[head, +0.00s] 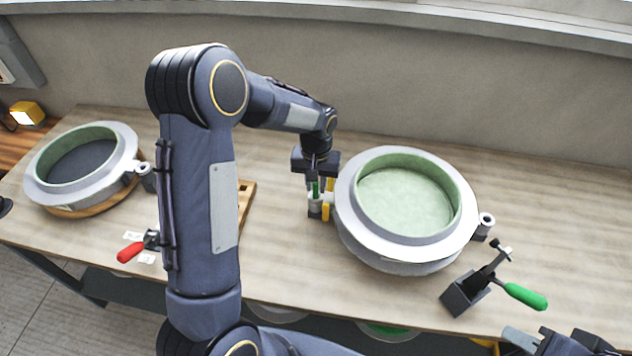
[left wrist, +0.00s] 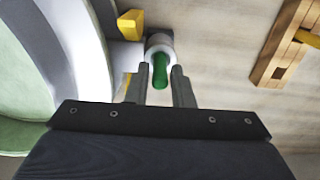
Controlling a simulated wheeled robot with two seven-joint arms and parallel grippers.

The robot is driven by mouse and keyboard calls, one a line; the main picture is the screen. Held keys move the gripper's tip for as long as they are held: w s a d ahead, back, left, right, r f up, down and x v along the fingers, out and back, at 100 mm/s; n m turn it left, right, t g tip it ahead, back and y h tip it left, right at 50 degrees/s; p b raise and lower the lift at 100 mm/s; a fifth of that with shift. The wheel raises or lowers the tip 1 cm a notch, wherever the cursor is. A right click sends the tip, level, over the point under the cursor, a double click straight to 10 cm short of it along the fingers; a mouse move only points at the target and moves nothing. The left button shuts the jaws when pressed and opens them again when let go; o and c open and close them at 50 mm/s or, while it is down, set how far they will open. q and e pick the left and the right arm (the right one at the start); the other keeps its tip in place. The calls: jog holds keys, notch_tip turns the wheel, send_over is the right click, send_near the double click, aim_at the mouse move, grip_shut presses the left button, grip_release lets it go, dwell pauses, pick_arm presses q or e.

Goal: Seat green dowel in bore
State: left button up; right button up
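The green dowel (left wrist: 160,72) stands at the mouth of a pale round lug (left wrist: 153,44) in the left wrist view. Its lower end appears inside the ring and its upper part projects; the depth is hidden. In the head view the dowel (head: 315,189) shows as a thin green strip above the lug at the left side of the large mould (head: 350,222). My left gripper (head: 315,186) points down over it. In the left wrist view its fingers (left wrist: 159,76) straddle the dowel with gaps on both sides. My right gripper (head: 545,341) is partly visible at the lower right; its fingertips are unclear.
A yellow block (head: 326,211) stands beside the lug. A green-handled clamp (head: 525,296) is right of the mould, a red-handled clamp (head: 130,252) at left. A second mould (head: 128,150) sits far left. A wooden board (head: 246,196) lies left of the gripper. Bare table lies between.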

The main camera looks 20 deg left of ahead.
pick_arm(q)
jog(key=shift+o, duration=1.2)
jog(key=shift+r, duration=0.15)
notch_tip(320, 180, up, 12)
jog(key=b, duration=0.1)
jog(key=s+r+t+h, duration=0.2)
jog(key=s+r, duration=0.3)
jog(key=s, duration=0.8)
jog(key=s+d+f+t+h, duration=0.1)
jog(key=s, duration=0.5)
jog(key=s+d+f+m+t, duration=0.1)
jog(key=s+d+t, duration=0.1)
jog(key=s, duration=0.5)
jog(key=shift+d+f+t+h, duration=0.15)
jog(key=shift+f+t+h, duration=0.15)
jog(key=shift+f+h, duration=0.1)
